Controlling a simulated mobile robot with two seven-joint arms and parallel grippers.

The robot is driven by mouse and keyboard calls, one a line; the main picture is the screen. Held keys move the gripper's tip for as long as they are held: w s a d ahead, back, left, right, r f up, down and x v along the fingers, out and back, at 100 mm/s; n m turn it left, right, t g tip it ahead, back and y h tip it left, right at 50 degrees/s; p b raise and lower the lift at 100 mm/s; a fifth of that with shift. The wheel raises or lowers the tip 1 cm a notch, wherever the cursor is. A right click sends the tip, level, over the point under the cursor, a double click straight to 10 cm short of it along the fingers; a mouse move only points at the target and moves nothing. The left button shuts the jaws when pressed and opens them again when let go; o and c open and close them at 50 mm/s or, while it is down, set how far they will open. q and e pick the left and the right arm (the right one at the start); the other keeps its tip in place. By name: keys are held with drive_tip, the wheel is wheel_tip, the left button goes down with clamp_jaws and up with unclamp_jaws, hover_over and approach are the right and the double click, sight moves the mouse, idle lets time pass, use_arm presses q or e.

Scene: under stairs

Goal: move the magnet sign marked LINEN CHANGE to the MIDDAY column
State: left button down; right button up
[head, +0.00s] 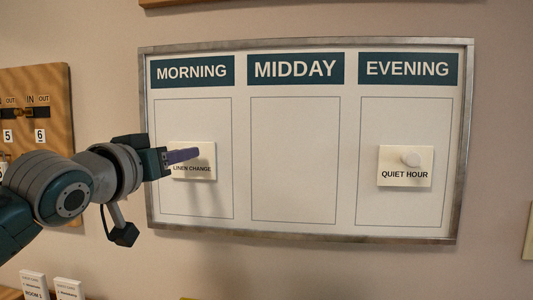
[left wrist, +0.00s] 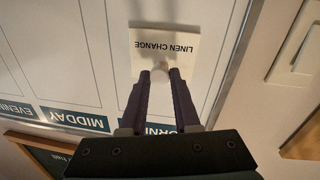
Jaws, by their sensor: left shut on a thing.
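The LINEN CHANGE magnet sign (head: 193,168) is a cream plate in the MORNING column of the whiteboard (head: 295,225). My left gripper (head: 196,154) is in front of it and partly hides its upper part. In the left wrist view, the sign (left wrist: 178,43) appears upside down, and the left gripper (left wrist: 163,76) is shut on its round pale knob. The plate looks flat against the board. The MIDDAY column (head: 294,160) is empty under its dark header. My right gripper is not in view.
The QUIET HOUR sign (head: 406,166), with a round knob, is in the EVENING column. A wooden IN/OUT panel (head: 45,108) hangs at the left. Small white cards (head: 68,289) stand at the lower left. The board's metal frame (head: 300,233) surrounds the columns.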

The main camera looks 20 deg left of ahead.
use_arm(q)
drive_tip(key=shift+s+d+p, duration=0.2)
drive_tip(key=shift+s+p, duration=0.25)
drive_tip(key=shift+s, duration=0.35)
drive_tip(key=shift+s+d+p, duration=0.15)
drive_tip(key=shift+s+p, duration=0.3)
drive_tip(key=shift+s, duration=0.4)
drive_tip(key=shift+s+d+p, duration=0.2)
drive_tip(key=shift+s+p, duration=0.25)
drive_tip(key=shift+s, duration=0.35)
drive_tip(key=c, duration=1.3)
unclamp_jaws()
clamp_jaws()
